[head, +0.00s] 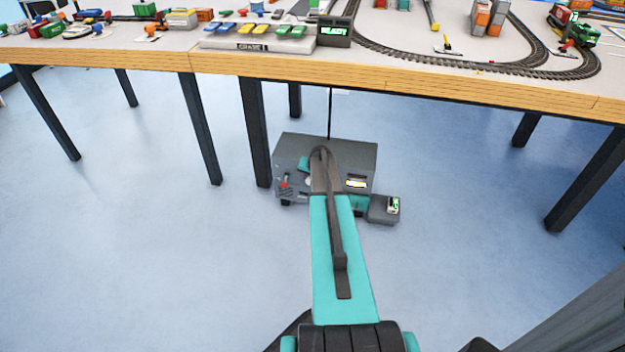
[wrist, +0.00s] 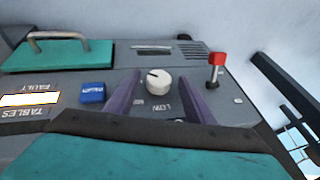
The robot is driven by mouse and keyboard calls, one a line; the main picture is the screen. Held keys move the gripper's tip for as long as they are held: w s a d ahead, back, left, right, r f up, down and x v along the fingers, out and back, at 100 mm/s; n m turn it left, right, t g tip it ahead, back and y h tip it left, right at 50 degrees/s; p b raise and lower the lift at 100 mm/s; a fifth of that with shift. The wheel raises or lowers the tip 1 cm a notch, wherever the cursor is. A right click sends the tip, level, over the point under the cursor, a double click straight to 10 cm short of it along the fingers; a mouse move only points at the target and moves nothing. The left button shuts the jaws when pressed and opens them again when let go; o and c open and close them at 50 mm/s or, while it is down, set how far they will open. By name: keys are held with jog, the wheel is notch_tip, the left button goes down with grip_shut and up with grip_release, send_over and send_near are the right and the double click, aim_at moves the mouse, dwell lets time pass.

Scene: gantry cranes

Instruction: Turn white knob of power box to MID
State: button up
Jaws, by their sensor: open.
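The grey power box (head: 345,152) stands on the floor under the front edge of the table, partly hidden by my teal arm in the head view. In the wrist view, the box's panel (wrist: 125,78) fills the middle. The white knob (wrist: 158,83) is round with a small dark mark on its upper left part. Small labels around it are too blurred to read surely. My gripper (wrist: 160,100) is open, its two purple fingers on the left and right of the knob with gaps showing. I cannot tell how far the fingertips are above the panel.
A blue button (wrist: 92,92) lies left of the knob, and a red-topped lever (wrist: 216,68) stands to its right. A teal cover with a handle (wrist: 60,55) is at the upper left. Table legs (head: 254,130) stand close to the box. Open floor lies in front.

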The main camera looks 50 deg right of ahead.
jog(key=c, duration=1.1)
jog(key=shift+o, duration=0.2)
jog(key=shift+d, duration=0.4)
jog(key=shift+a, duration=0.4)
